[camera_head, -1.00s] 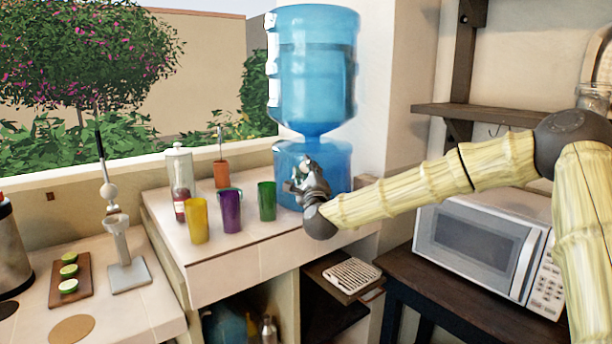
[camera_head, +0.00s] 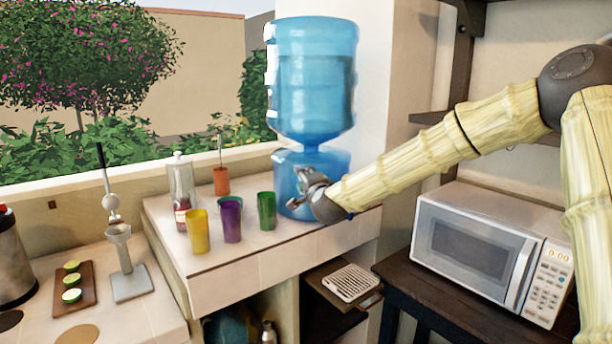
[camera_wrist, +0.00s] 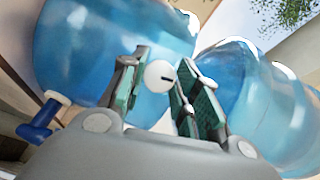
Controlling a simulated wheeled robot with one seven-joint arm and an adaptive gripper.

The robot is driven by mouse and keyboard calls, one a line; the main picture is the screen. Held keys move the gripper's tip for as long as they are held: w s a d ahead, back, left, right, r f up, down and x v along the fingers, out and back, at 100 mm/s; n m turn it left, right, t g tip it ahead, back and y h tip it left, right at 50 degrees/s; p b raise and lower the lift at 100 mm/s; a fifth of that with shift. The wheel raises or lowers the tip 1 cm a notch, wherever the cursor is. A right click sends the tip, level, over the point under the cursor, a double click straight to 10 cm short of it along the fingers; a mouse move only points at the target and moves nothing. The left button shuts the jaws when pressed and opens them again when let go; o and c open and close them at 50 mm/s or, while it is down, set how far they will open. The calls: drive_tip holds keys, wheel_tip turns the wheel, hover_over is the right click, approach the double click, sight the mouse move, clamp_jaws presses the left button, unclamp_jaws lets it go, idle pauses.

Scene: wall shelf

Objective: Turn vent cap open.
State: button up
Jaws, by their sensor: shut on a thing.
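The vent cap (camera_wrist: 158,76), a small white disc with a dark slot, sits against the blue water dispenser in the wrist view. My gripper (camera_wrist: 164,74) has its green-padded fingers on either side of the cap and is shut on it. In the head view my gripper (camera_head: 303,178) is at the front of the dispenser's lower part (camera_head: 290,165), below the big blue bottle (camera_head: 312,75). The cap is hidden there behind my gripper. A blue tap (camera_wrist: 42,120) shows at the left in the wrist view.
Yellow (camera_head: 198,232), purple (camera_head: 230,220) and green (camera_head: 266,212) cups stand left of my gripper on the tiled counter (camera_head: 225,283). A glass bottle (camera_head: 182,185) stands behind them. A microwave (camera_head: 480,250) is at the right. A shelf (camera_head: 425,117) hangs above it.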

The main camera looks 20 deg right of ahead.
drive_tip(key=shift+r+n+g+p, duration=0.1)
drive_tip(key=shift+n+g+p, duration=0.2)
drive_tip(key=shift+n+p, duration=0.3)
drive_tip(key=o, duration=1)
drive_tip(key=s, duration=0.8)
drive_tip(key=s+r, duration=0.1)
drive_tip(key=s, duration=0.3)
drive_tip(key=shift+a+r, duration=0.1)
drive_tip(key=shift+a, duration=0.3)
